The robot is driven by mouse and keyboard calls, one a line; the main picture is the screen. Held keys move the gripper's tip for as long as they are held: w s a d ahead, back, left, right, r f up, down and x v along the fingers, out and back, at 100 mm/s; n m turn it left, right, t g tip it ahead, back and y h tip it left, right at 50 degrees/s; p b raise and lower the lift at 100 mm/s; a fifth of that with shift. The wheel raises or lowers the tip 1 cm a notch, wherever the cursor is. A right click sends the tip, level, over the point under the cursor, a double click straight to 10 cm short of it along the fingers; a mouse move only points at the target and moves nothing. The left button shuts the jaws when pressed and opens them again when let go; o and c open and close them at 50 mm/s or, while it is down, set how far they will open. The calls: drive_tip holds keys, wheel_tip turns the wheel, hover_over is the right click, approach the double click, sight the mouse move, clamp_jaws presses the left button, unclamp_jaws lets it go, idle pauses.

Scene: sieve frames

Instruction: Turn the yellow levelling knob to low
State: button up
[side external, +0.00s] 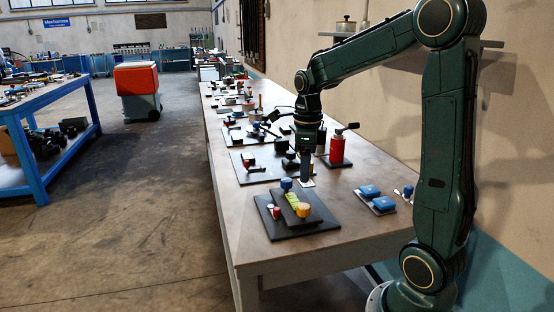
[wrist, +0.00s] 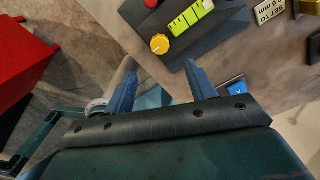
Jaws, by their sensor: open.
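The yellow knob (side external: 303,210) sits at the near end of a dark block on a black base plate (side external: 285,230). In the wrist view the yellow knob (wrist: 159,44) shows a ribbed edge, just beyond the fingertips and roughly between them. Its setting is too small to read. A yellow-green level vial (wrist: 191,16) lies on the block beside it. My gripper (side external: 306,182) points down behind the block, apart from the knob. In the wrist view my gripper (wrist: 160,67) has its two blue fingers spread, with nothing between them.
A sign reads "SET TO 0.0 mm" (wrist: 270,10). Blue parts on a tray (side external: 370,192) lie right; a red cylinder (side external: 337,151) stands behind.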

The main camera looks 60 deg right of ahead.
sight(304, 206)
wheel_tip(304, 206, down, 11)
drive_tip(key=shift+f, duration=0.15)
idle(0.4)
drive_tip(key=c, duration=1)
drive_tip(key=shift+o, duration=0.2)
